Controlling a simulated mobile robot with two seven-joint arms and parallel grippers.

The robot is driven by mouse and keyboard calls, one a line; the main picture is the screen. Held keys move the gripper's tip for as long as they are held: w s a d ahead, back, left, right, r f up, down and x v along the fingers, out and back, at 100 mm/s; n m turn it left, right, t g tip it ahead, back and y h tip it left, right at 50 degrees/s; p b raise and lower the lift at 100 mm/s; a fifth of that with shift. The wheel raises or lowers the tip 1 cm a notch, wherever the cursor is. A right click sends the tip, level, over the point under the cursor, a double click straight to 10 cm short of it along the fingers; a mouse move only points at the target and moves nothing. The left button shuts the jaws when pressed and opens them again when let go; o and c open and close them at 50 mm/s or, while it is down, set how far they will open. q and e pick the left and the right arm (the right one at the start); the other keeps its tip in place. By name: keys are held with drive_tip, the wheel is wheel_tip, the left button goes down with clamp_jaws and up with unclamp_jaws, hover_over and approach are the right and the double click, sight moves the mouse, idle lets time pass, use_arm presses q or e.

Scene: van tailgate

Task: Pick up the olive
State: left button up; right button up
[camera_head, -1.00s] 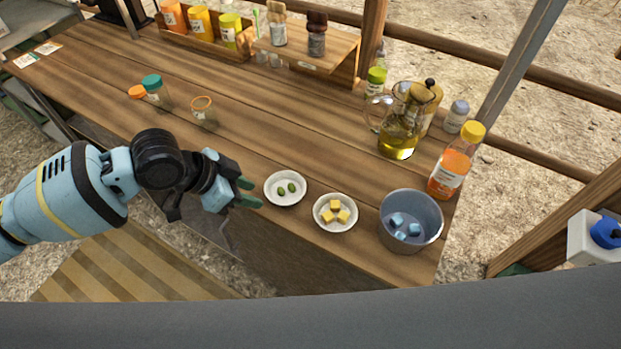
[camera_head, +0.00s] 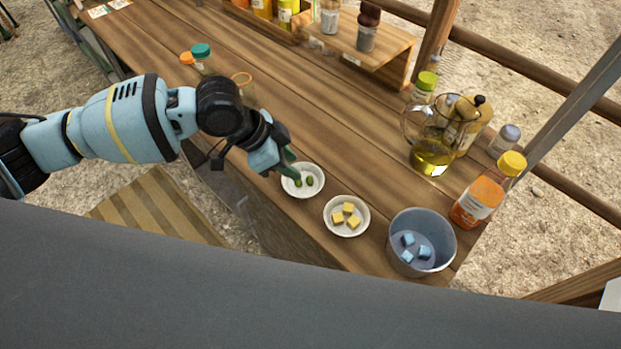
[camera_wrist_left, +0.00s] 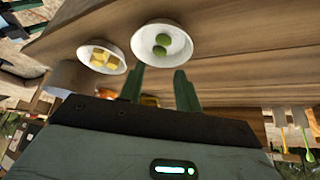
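Two green olives lie in a small white bowl (camera_head: 290,186) near the front edge of the wooden table. One olive (camera_head: 309,181) is on the right in the head view, and the other olive (camera_head: 298,183) is close beside it. My left gripper (camera_head: 291,167) is at the bowl's left rim, close to the olives. In the left wrist view its two green fingers (camera_wrist_left: 158,82) are apart with nothing between them, and both olives (camera_wrist_left: 163,45) show in the bowl beyond the tips. My right gripper is not in view.
A white bowl of yellow cubes (camera_head: 335,231) stands right of the olive bowl. Further right is a metal bucket (camera_head: 447,243) with blue cubes. An oil pitcher (camera_head: 432,158) and an orange bottle (camera_head: 480,202) stand behind. An empty glass (camera_head: 246,92) and small jars stand at the left.

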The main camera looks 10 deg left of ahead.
sight(308, 179)
use_arm(q)
drive_tip(key=shift+x, duration=3.15)
drive_tip(key=shift+s, duration=0.1)
clamp_jaws()
